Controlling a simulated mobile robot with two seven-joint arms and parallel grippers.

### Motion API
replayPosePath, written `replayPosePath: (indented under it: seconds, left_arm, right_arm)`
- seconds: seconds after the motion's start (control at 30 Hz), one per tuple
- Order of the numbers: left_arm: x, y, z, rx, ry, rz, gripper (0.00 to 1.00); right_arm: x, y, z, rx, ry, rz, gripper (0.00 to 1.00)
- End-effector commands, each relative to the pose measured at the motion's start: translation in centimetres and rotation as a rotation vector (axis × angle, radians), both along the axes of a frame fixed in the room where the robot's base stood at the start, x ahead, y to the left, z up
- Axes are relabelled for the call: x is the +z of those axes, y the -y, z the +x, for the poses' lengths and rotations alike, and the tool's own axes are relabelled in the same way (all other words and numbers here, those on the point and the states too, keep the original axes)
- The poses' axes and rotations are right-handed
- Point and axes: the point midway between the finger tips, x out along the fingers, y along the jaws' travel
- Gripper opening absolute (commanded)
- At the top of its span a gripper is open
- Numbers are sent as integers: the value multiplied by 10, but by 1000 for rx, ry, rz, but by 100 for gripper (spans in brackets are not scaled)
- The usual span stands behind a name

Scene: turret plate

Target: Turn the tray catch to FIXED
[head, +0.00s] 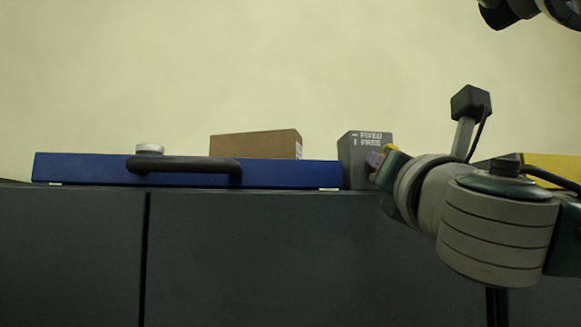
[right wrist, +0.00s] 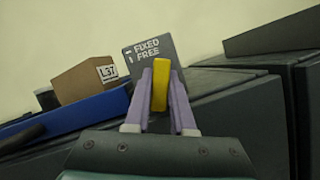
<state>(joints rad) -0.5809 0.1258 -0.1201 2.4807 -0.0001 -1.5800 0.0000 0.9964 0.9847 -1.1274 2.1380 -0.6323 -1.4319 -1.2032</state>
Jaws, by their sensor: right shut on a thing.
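The tray catch is a yellow handle (right wrist: 161,84) on a grey block (head: 357,152) marked FIXED beside a level dash and FREE beside an upright dash. In the right wrist view the handle stands roughly upright, below the lettering. My right gripper (right wrist: 160,95) is shut on it, one purple finger on each side. In the head view the right gripper (head: 378,158) is at the block's right front and hides most of the handle (head: 389,149). The blue tray (head: 85,169) with a black bar handle (head: 185,164) lies left of the block. My left gripper is not in view.
A brown box (head: 253,146) and a white round thing (head: 149,149) show above the tray's front wall. The tray and block are on a dark grey cabinet (head: 240,255). A yellow thing (head: 553,168) shows at the right, behind my arm. The wall behind is bare.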

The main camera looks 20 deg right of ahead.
Motion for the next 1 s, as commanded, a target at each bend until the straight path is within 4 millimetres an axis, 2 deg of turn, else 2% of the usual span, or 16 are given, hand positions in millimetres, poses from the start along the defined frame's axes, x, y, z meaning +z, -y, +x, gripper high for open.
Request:
replayPosePath:
  seconds: [0.53, 0.77, 1.0]
  left_arm:
    - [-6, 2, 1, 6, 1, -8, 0]
    - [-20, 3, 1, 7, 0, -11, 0]
    - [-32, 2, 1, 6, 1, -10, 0]
  right_arm:
    - [-2, 0, 0, -1, 11, 52, 0]
    - [-4, 0, 0, 0, 44, 194, 0]
    - [-4, -1, 0, 1, 95, 408, 0]
